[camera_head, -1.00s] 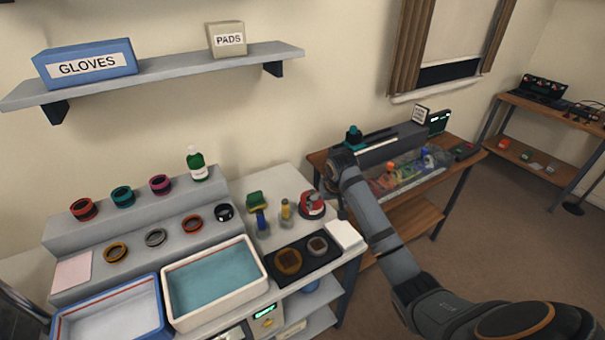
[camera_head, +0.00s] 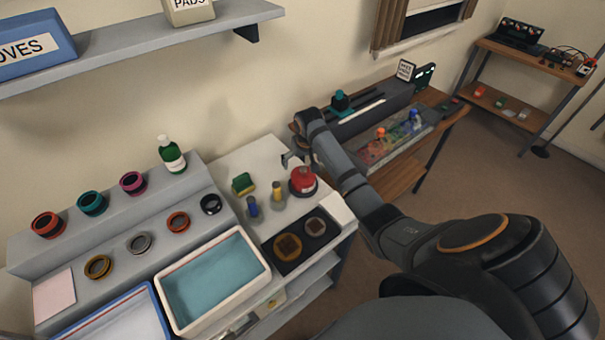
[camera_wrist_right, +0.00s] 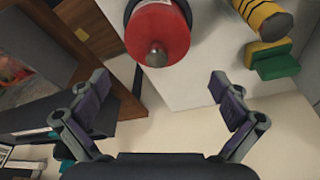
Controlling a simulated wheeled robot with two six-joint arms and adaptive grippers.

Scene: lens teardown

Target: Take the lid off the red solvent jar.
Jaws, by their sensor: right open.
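The red solvent jar (camera_head: 303,181) stands at the back right of the white bench, with a small knob on its red top. In the right wrist view the red jar (camera_wrist_right: 160,28) is at the top centre, and its grey knob (camera_wrist_right: 156,55) points toward my gripper. My right gripper (camera_head: 290,159) is just behind the jar in the head view. In the wrist view my right gripper (camera_wrist_right: 159,88) is open and empty, its fingers spread wide to either side and short of the knob. My left gripper is not in view.
A dark tray (camera_head: 284,265) lies in front. The white bench behind the sponge is clear.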

